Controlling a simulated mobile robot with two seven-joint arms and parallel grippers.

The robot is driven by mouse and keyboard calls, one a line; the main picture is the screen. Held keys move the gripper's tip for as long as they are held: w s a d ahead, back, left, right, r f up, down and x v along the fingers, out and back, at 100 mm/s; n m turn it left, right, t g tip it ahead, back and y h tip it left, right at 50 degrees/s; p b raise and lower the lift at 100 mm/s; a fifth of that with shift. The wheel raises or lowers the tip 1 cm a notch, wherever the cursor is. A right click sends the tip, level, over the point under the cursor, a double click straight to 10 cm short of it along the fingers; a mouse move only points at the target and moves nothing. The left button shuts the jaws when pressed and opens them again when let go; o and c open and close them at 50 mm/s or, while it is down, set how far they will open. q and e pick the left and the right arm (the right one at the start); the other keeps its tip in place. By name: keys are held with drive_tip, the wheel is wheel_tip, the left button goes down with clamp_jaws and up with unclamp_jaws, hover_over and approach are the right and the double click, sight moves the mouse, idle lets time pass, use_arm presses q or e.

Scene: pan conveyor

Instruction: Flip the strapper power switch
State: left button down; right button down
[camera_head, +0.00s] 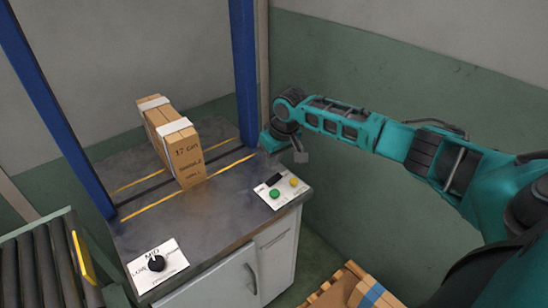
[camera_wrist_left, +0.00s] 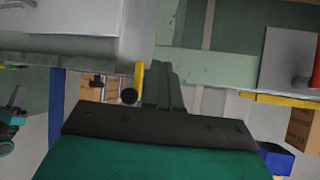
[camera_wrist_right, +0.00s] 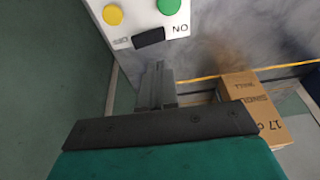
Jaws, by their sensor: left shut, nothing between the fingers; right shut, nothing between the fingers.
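The strapper power switch is a small black rocker (camera_head: 273,180) on a white panel (camera_head: 266,197) at the right corner of the grey strapper table. In the right wrist view the black rocker (camera_wrist_right: 149,38) sits between the OFF and ON labels. My right gripper (camera_head: 301,157) is shut and empty, apart from the panel, above and behind its right side. In the right wrist view its closed fingertips (camera_wrist_right: 158,66) point toward the rocker. My left gripper (camera_wrist_left: 162,70) shows only in its own wrist view, shut and empty, away from the switch.
A strapped carton (camera_head: 178,145) stands on the table (camera_head: 190,215) between blue posts (camera_head: 245,70). A black knob (camera_head: 156,263) is at the front left, beside a roller conveyor (camera_head: 45,265).

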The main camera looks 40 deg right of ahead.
wheel_tip(320, 180, up, 8)
drive_tip(key=s+a, duration=0.1)
drive_tip(key=s, duration=0.1)
drive_tip(key=shift+s+a+f+p, duration=0.25)
drive_tip(key=shift+s+a+p, duration=0.05)
drive_tip(key=shift+p, duration=0.05)
